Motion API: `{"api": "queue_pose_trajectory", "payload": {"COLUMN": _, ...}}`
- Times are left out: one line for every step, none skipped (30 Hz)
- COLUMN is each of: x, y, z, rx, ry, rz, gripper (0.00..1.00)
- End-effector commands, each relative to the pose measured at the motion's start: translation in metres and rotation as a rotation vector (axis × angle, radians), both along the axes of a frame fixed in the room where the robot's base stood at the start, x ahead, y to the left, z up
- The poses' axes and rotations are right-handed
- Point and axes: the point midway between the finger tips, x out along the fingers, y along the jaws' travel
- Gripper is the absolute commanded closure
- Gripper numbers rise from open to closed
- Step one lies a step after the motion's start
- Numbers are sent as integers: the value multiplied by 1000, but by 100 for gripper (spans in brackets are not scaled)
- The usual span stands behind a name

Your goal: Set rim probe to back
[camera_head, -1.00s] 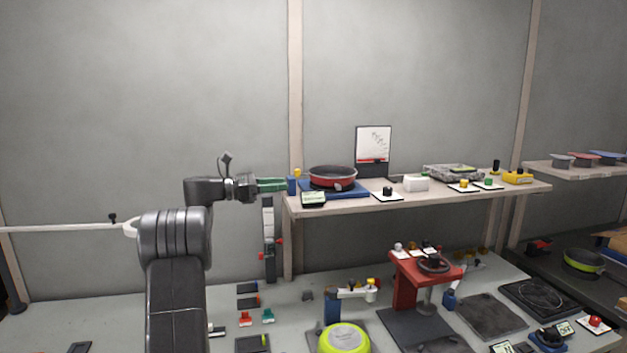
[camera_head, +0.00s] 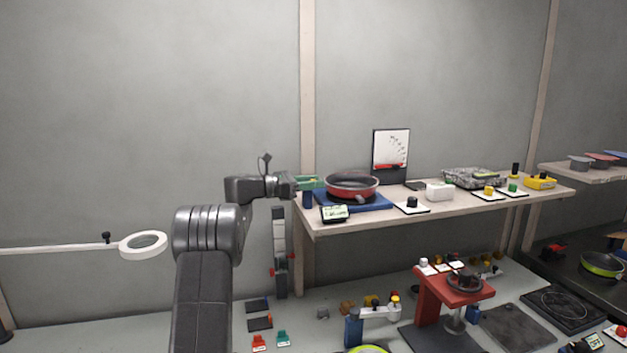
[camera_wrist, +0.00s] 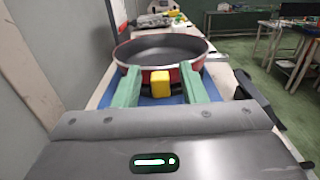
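The rim probe appears to be the blue post (camera_head: 308,199) at the left end of the blue pan stand (camera_head: 377,203) on the shelf. Its yellow head (camera_wrist: 160,84) shows in the wrist view, just before the near rim of a red pan (camera_head: 351,186). My gripper (camera_head: 317,182) is at the shelf's left end, level with the pan. Its green fingers are open on either side of the yellow head, with a visible gap on both sides. In the head view the fingers hide the yellow head. The pan also shows in the wrist view (camera_wrist: 160,48).
A small display (camera_head: 334,213) and a black knob on a white plate (camera_head: 411,204) stand along the shelf's front edge. A chart board (camera_head: 390,150) stands behind. A red press (camera_head: 455,290) and other fixtures crowd the bench below.

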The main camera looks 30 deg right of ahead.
Motion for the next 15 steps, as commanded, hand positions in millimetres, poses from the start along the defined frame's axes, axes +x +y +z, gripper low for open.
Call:
{"api": "queue_pose_trajectory", "payload": {"x": -1, "y": -3, "z": 0, "rx": 0, "ry": 0, "rz": -1, "gripper": 62}}
{"api": "queue_pose_trajectory", "payload": {"x": -1, "y": -4, "z": 0, "rx": 0, "ry": 0, "rz": 0, "gripper": 62}}
{"api": "queue_pose_trajectory", "payload": {"x": -2, "y": -5, "z": 0, "rx": 0, "ry": 0, "rz": 0, "gripper": 62}}
{"api": "queue_pose_trajectory", "payload": {"x": -2, "y": -6, "z": 0, "rx": 0, "ry": 0, "rz": 0, "gripper": 62}}
{"api": "queue_pose_trajectory", "payload": {"x": -2, "y": -6, "z": 0, "rx": 0, "ry": -1, "rz": 0, "gripper": 62}}
{"api": "queue_pose_trajectory", "payload": {"x": -2, "y": -6, "z": 0, "rx": 0, "ry": -1, "rz": 1, "gripper": 62}}
{"api": "queue_pose_trajectory", "payload": {"x": -2, "y": -6, "z": 0, "rx": 0, "ry": -1, "rz": 1, "gripper": 62}}
{"api": "queue_pose_trajectory", "payload": {"x": -2, "y": -6, "z": 0, "rx": 0, "ry": -1, "rz": 1, "gripper": 62}}
{"api": "queue_pose_trajectory", "payload": {"x": -2, "y": -6, "z": 0, "rx": 0, "ry": -1, "rz": 1, "gripper": 62}}
{"api": "queue_pose_trajectory", "payload": {"x": -2, "y": -6, "z": 0, "rx": 0, "ry": -1, "rz": 1, "gripper": 62}}
{"api": "queue_pose_trajectory", "payload": {"x": -2, "y": -6, "z": 0, "rx": 0, "ry": -1, "rz": 1, "gripper": 62}}
{"api": "queue_pose_trajectory", "payload": {"x": -2, "y": -6, "z": 0, "rx": 0, "ry": -1, "rz": 1, "gripper": 68}}
{"api": "queue_pose_trajectory", "payload": {"x": -2, "y": -6, "z": 0, "rx": 0, "ry": -1, "rz": 1, "gripper": 74}}
{"api": "queue_pose_trajectory", "payload": {"x": -2, "y": -6, "z": 0, "rx": 0, "ry": -1, "rz": 1, "gripper": 80}}
{"api": "queue_pose_trajectory", "payload": {"x": -2, "y": -6, "z": 0, "rx": 0, "ry": -1, "rz": 1, "gripper": 87}}
